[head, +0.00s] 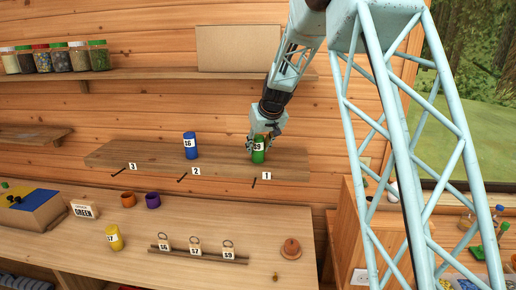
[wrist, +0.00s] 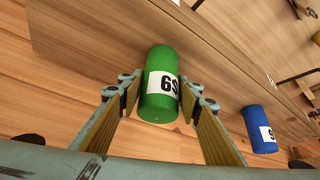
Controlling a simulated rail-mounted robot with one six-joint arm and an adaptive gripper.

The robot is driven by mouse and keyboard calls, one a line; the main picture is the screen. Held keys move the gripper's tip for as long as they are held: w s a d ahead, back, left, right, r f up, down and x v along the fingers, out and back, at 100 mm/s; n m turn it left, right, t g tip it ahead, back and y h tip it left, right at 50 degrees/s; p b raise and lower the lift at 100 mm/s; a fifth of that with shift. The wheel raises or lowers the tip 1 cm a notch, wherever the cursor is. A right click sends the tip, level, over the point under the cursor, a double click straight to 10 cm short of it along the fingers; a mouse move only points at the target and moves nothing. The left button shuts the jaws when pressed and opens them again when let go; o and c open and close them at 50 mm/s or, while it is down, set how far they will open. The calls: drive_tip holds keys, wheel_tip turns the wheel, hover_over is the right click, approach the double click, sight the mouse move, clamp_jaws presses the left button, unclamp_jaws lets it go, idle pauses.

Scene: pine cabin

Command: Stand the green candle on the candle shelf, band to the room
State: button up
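The green candle (head: 258,154) is upright at the right part of the candle shelf (head: 225,165), above the mark labelled 1. Its white band, reading S9, faces the room in the head view. Whether its base touches the shelf is hard to tell. My gripper (head: 264,141) comes down from above around its upper part. In the wrist view, the fingertips of my gripper (wrist: 160,88) lie close against both sides of the green candle (wrist: 160,103), seemingly shut on it. The blue candle (head: 190,146) stands on the shelf near mark 2, band to the room; it shows in the wrist view (wrist: 257,123).
A yellow candle (head: 115,238) stands on the bench (head: 180,262) below, near a GREEN card (head: 84,209), orange cup (head: 128,199) and purple cup (head: 152,200). A rack with labelled tags (head: 198,253) is in front. An upper shelf (head: 150,74) holds jars. The shelf near mark 3 is clear.

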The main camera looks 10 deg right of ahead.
drive_tip(key=o, duration=0.3)
drive_tip(key=shift+o, duration=0.2)
drive_tip(key=shift+r, duration=0.2)
drive_tip(key=shift+s+r, duration=0.1)
drive_tip(key=shift+r, duration=0.1)
drive_tip(key=a+v, duration=0.1)
drive_tip(key=v, duration=1)
drive_tip(key=shift+s+d+r, duration=0.15)
drive_tip(key=shift+d+r, duration=0.05)
drive_tip(key=shift+d, duration=0.3)
idle(0.3)
